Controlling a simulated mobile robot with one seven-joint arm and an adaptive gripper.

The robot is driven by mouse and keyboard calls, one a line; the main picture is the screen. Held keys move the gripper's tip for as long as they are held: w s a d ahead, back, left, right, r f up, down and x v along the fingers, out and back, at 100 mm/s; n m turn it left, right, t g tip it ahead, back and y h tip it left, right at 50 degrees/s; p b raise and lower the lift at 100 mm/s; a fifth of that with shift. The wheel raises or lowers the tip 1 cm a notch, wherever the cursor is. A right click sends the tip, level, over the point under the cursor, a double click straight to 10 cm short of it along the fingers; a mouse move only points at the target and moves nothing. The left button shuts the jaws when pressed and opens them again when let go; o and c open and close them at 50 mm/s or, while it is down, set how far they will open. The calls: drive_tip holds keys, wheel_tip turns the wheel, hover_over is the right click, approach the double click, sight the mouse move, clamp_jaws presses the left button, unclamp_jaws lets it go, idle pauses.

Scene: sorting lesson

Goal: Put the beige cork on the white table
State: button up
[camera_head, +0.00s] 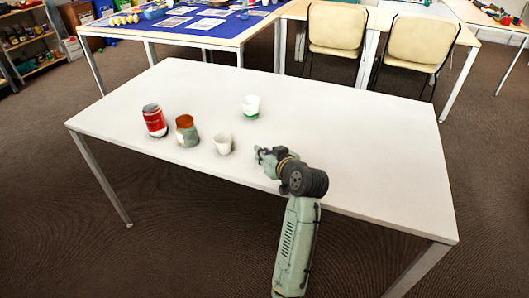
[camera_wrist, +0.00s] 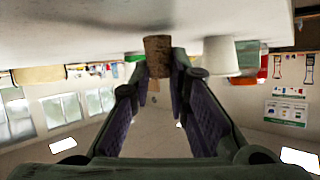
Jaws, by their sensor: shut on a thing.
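The beige cork (camera_wrist: 157,57) stands between my fingertips in the wrist view, which is upside down. My gripper (camera_head: 259,155) is shut on it, and the fingers also show in the wrist view (camera_wrist: 163,75). The white table (camera_head: 340,150) lies under the gripper, which is low near its front edge. The cork's lower end is close to the tabletop; I cannot tell whether it touches. The cork is not clearly visible in the head view.
A white cup (camera_head: 222,145) stands just left of my gripper. A jar (camera_head: 187,132) and a red can (camera_head: 154,121) stand farther left. The table's right half is clear.

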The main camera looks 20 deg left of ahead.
drive_tip(key=shift+f, duration=0.25)
drive_tip(key=shift+f, duration=0.2)
drive_tip(key=o, duration=0.6)
drive_tip(key=shift+o, duration=0.2)
drive_tip(key=shift+r, duration=0.2)
drive_tip(key=b+v, duration=0.1)
drive_tip(key=v, duration=1.1)
drive_tip(key=shift+b, duration=0.4)
